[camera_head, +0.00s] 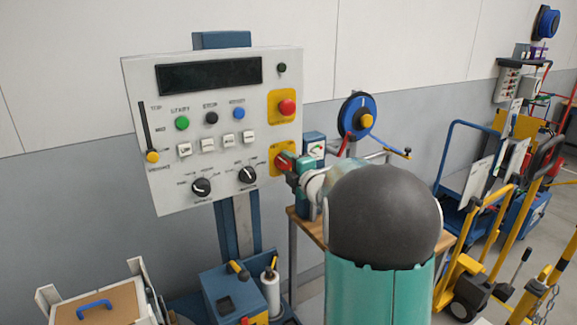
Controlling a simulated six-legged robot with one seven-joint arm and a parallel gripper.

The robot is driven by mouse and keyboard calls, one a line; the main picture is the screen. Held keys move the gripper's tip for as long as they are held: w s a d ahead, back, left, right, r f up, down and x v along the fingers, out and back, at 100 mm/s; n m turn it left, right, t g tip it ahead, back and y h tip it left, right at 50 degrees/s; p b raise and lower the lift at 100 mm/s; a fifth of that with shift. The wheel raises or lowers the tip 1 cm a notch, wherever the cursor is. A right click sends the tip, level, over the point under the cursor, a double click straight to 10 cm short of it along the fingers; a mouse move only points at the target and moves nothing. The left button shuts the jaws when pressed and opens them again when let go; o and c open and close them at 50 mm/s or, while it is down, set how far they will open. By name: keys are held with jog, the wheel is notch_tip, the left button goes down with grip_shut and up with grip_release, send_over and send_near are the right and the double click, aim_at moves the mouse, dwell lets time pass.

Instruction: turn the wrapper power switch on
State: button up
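The wrapper control panel (225,140) is a pale upright board on a blue post, with a dark display, several buttons and two black knobs. A red rotary switch (282,161) on a yellow plate (275,152) sits at its lower right; I take it for the power switch. My gripper (288,167) is at this switch, at the end of my arm. Its fingers are small and partly hidden by my wrist, so I cannot tell whether they grip the switch or only touch it. The switch's position marks cannot be read.
A red stop button (287,107) on a yellow plate sits just above the switch. A wooden table (305,232) and a blue reel (357,116) with a crank stand right of the panel. Carts and hand trucks (480,270) fill the right. A blue box (233,293) stands below.

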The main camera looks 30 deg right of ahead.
jog(key=shift+c, duration=1.4)
jog(key=shift+m, duration=0.3)
jog(key=m, duration=1.2)
jog(key=shift+m, duration=0.3)
jog(key=m, duration=0.4)
jog(key=shift+m, duration=0.4)
